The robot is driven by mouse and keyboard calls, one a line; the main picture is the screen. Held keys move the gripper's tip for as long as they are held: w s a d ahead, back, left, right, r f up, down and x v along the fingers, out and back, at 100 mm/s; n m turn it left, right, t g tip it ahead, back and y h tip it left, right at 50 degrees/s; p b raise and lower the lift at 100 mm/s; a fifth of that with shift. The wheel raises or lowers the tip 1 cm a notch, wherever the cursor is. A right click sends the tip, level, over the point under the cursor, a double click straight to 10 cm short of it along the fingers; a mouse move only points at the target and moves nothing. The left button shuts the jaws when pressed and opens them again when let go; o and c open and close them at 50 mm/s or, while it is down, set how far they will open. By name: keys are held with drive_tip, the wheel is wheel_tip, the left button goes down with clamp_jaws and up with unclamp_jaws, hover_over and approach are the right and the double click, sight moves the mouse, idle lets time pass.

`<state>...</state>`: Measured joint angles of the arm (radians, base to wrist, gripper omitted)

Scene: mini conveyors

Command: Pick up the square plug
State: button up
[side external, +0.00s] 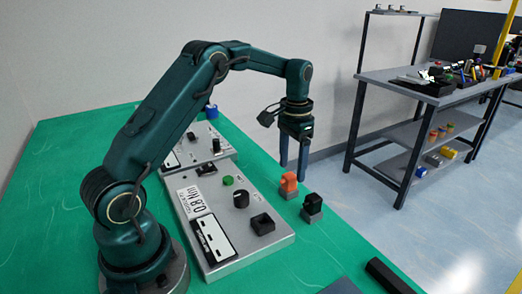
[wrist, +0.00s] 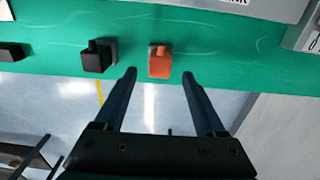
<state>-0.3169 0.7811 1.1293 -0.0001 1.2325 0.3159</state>
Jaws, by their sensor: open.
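Two small plugs stand on the green table near its right edge. One is an orange block (side external: 288,185), and the other is a dark block on a grey base (side external: 312,206), just in front of it. I cannot tell for certain which is the square plug. My gripper (side external: 292,170) points down with its fingers apart and empty, above and near the orange block. In the wrist view the orange block (wrist: 160,64) lies between the lines of the fingertips (wrist: 159,76), a little beyond them. The black block (wrist: 98,58) is outside, left of the left finger.
A grey panel (side external: 275,242) with a black square part (side external: 262,223), a round knob and a green button lies left of the plugs. A second panel (side external: 210,140) is behind it. A black bar (side external: 388,276) lies at the front right. A shelved workbench (side external: 410,110) stands apart behind.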

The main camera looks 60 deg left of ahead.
sight(291, 174)
drive_tip(key=shift+f, duration=2.05)
clamp_jaws()
drive_tip(key=shift+r, duration=0.15)
